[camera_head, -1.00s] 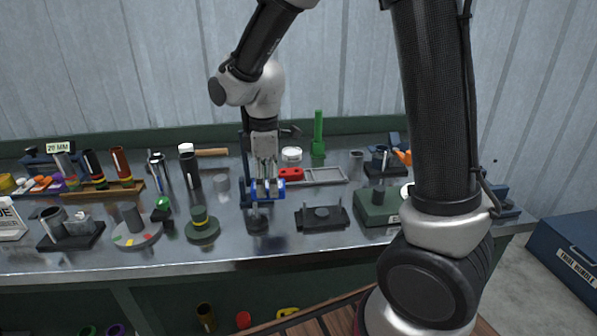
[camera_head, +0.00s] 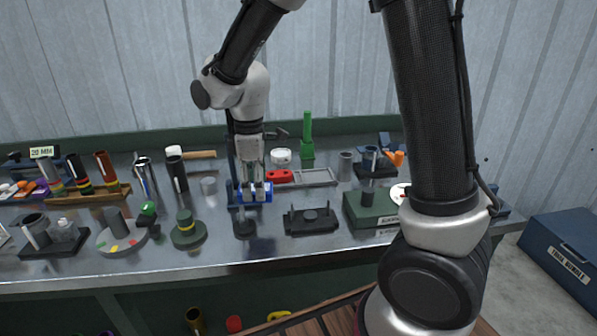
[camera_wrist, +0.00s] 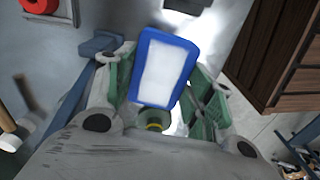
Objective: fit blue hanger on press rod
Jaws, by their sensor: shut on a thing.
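The blue hanger (camera_head: 264,192) is in my gripper (camera_head: 253,182), above the bench. In the wrist view the hanger (camera_wrist: 190,72) shows as a blue rim around a white face, between the green fingers of my gripper (camera_wrist: 157,88). A dark blue upright stand (camera_head: 232,168), seemingly the press, stands close at the left of the hanger, with a lever handle to its upper right. My gripper and the hanger hide the space between, so I cannot tell whether the rod touches the hanger.
A black fixture (camera_head: 311,221) and a green box (camera_head: 366,211) stand to the right. A green-and-yellow stepped disc (camera_head: 187,234) and a grey round plate (camera_head: 122,238) stand to the left.

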